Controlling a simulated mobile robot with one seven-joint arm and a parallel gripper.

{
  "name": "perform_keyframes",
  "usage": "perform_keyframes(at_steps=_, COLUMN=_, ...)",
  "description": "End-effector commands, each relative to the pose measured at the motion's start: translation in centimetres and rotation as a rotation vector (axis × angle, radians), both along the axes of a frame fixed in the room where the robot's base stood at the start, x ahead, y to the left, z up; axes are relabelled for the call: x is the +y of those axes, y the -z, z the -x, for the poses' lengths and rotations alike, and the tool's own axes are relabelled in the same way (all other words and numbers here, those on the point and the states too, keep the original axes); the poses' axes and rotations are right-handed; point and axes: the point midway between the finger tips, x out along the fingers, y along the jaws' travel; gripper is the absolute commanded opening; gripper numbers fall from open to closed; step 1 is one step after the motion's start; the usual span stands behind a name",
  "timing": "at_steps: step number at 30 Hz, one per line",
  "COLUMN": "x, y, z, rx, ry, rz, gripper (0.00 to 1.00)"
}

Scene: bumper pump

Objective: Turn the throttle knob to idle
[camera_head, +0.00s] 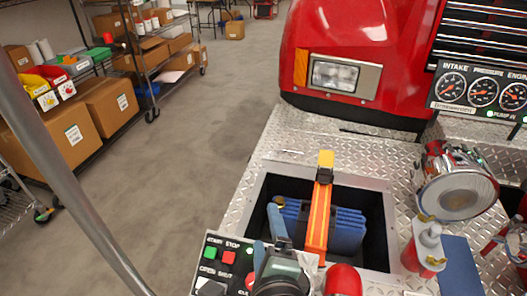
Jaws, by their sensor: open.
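The control panel (223,262) is at the bottom centre, cut off by the picture's lower edge. It has a green button (210,252) and a red button (229,257) under START and STOP labels. A dark grey and black body that appears to be my gripper (281,266) covers the panel's right part; its fingertips are not clear. A red rounded part (343,281) stands just right of it, also cut off. I cannot tell whether this is the throttle knob. No pointer or idle mark is readable.
Behind the panel is an open well (262,187) holding blue folded material (347,228) and an orange bar (319,215). Open floor lies left, beyond a grey pole (65,165).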

Motion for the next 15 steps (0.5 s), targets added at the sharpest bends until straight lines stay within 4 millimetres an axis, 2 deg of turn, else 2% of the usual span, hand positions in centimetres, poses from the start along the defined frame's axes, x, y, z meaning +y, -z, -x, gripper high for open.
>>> perform_keyframes(at_steps=15, x=0.1, y=-10.1, z=-2.7, rx=-0.270, ry=-0.082, rz=0.442, gripper=0.84)
